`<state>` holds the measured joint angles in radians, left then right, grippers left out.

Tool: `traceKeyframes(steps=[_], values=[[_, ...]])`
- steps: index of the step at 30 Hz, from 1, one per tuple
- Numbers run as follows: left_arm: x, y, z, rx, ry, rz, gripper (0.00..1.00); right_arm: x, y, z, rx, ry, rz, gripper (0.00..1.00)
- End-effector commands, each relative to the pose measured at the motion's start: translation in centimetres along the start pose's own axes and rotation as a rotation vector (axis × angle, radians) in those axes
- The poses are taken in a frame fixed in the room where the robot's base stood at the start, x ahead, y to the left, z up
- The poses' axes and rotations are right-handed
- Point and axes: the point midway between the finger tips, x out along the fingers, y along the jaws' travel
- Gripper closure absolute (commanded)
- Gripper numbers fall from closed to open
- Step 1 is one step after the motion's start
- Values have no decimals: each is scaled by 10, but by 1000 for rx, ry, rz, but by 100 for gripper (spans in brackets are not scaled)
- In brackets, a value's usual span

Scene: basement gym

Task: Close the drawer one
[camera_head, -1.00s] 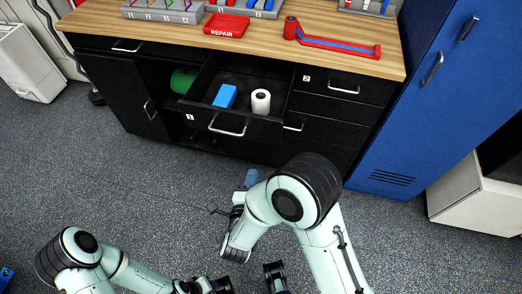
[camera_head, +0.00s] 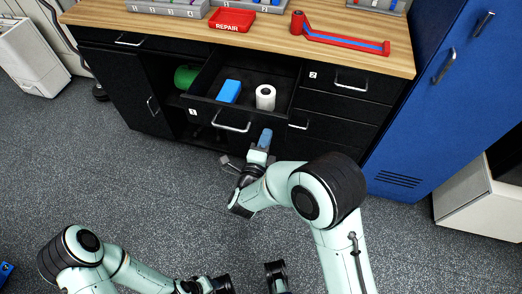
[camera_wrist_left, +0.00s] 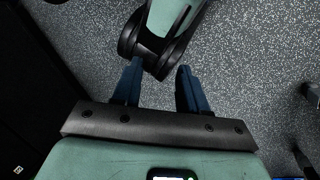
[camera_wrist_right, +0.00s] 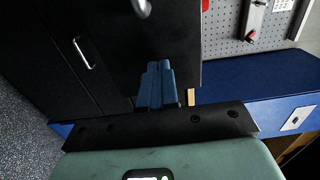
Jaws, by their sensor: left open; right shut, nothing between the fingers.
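Drawer one (camera_head: 215,119), black with a silver bar handle (camera_head: 232,127) and a "1" label, stands pulled out of the workbench. A blue box (camera_head: 228,91) and a white roll (camera_head: 265,97) are inside it. My right gripper (camera_head: 265,138) is shut and empty, just in front of and a little right of the handle. The right wrist view shows its closed blue fingers (camera_wrist_right: 156,84) before a dark front panel; I cannot tell whether they touch it. My left gripper (camera_wrist_left: 160,90) is open and empty over the floor, with part of my arm beyond its fingers.
The wooden benchtop (camera_head: 260,40) holds a red REPAIR tray (camera_head: 232,20) and a red tool (camera_head: 335,38). Drawer two (camera_head: 345,84) is shut at right. A blue cabinet (camera_head: 420,110) stands to the right. The floor in front is clear.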

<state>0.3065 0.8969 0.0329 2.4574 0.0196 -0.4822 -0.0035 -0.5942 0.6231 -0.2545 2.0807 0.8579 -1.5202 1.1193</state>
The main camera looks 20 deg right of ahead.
Motion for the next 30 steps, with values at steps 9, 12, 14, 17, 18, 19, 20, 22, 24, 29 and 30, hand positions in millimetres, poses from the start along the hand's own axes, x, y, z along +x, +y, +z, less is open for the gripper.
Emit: traceKeyframes(steps=[9,12,14,17,18,19,20,22,24,29,30], values=[[0,0,-1,0,3,0,57,13,0,0,0,-1,-1,100],[0,0,-1,0,3,0,57,13,0,0,0,-1,0,100],[0,0,-1,0,3,0,57,13,0,0,0,-1,0,100],[1,0,-1,0,4,0,57,13,0,0,0,-1,0,100],[1,0,-2,-1,5,0,57,14,0,0,0,0,0,100],[2,-1,-2,-1,6,0,57,16,0,0,1,0,-1,100],[2,-1,-3,-1,9,-1,57,17,0,0,1,0,-1,100],[5,-2,-6,-2,17,-1,57,23,1,0,1,1,0,100],[8,-3,-11,-3,30,-2,57,32,1,-1,1,2,-2,100],[20,-8,-28,-7,77,-5,57,62,3,-1,2,3,-3,100],[24,-10,-34,-9,92,-6,57,72,3,-1,2,4,-3,100]])
